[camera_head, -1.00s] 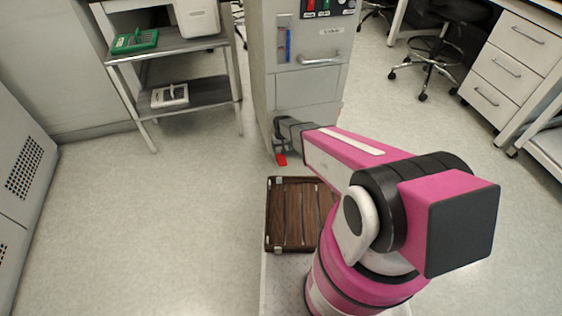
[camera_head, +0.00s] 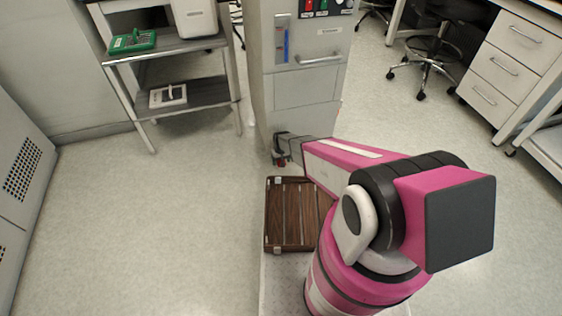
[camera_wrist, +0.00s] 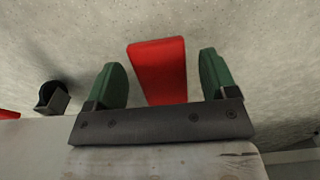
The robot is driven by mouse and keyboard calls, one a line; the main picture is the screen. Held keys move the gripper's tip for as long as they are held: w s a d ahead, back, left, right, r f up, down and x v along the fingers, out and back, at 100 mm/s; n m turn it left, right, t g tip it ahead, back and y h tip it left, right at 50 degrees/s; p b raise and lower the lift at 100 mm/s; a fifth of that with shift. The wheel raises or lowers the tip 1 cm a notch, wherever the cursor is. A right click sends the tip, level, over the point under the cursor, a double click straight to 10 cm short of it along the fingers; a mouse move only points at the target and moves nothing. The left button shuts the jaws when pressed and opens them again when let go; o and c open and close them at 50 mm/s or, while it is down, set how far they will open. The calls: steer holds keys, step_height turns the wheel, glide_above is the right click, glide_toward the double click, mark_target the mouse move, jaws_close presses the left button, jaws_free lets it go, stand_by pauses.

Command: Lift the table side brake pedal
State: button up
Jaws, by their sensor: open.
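A red brake pedal (camera_wrist: 158,70) shows in the wrist view between the two green fingertips of my gripper (camera_wrist: 163,82). The gripper is open, with a visible gap on each side of the pedal. In the head view my gripper (camera_head: 281,160) is low at the foot of the grey cabinet (camera_head: 305,92). Only a small dark red bit of the pedal shows there; the rest is hidden by the gripper.
In the wrist view a dark caster (camera_wrist: 52,97) and another red piece (camera_wrist: 8,114) are at the left. A two-tier side table (camera_head: 190,93) stands left of the cabinet. Floor between is clear. A drawer unit (camera_head: 510,65) and stool (camera_head: 440,50) are at right.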

steer(key=shift+c, duration=0.4)
steer(key=c, duration=1.2)
steer(key=shift+w+r+g, duration=0.1)
steer(key=shift+r+g, duration=0.25)
steer(key=shift+g, duration=0.35)
steer(key=o, duration=1.3)
